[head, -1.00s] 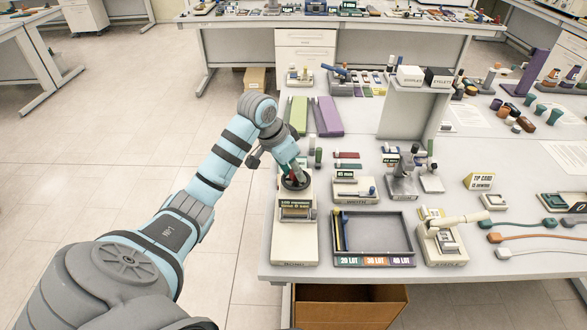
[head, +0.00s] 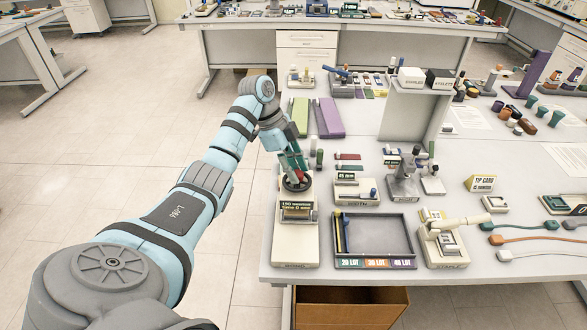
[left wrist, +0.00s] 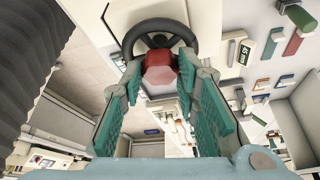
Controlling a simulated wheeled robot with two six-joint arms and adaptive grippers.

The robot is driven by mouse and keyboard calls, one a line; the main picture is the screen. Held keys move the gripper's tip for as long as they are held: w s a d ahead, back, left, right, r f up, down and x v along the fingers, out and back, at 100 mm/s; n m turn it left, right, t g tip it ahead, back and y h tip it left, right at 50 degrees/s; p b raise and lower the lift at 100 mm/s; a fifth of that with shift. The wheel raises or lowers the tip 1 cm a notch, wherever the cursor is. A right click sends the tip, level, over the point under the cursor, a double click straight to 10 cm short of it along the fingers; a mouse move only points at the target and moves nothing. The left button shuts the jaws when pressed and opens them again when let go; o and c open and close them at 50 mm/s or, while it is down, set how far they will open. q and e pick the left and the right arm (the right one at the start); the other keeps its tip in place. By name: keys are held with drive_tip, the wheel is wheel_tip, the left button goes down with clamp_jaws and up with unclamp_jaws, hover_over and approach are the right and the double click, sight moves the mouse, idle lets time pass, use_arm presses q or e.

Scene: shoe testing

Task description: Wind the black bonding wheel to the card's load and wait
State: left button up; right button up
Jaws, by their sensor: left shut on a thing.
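The black bonding wheel (head: 296,185) sits on top of the cream bonding press (head: 295,240) at the table's left front corner. My left gripper (head: 298,174) comes down on it from above. In the left wrist view the fingers are on either side of a red grip (left wrist: 159,70), with the black wheel (left wrist: 158,28) beyond it. The fingers are shut on the red grip, which partly hides the wheel's middle. The press's dark display (head: 297,207) shows yellow text that seems to read 150 newtons; its lower line is unclear. My right gripper is out of view.
A yellow tip card (head: 481,183) stands to the right; its small line is hard to read. A grey lot tray (head: 408,226) is right of the press, then a cream stapler-like device (head: 443,240). Green and purple slabs lie behind. An open cardboard box (head: 350,294) is below.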

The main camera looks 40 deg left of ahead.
use_arm(q)
drive_tip(key=shift+m+g, duration=0.6)
drive_tip(key=shift+m, duration=0.9)
drive_tip(key=shift+f, duration=0.1)
drive_tip(key=o, duration=1.2)
drive_tip(key=shift+c, duration=0.2)
drive_tip(key=shift+w, duration=0.1)
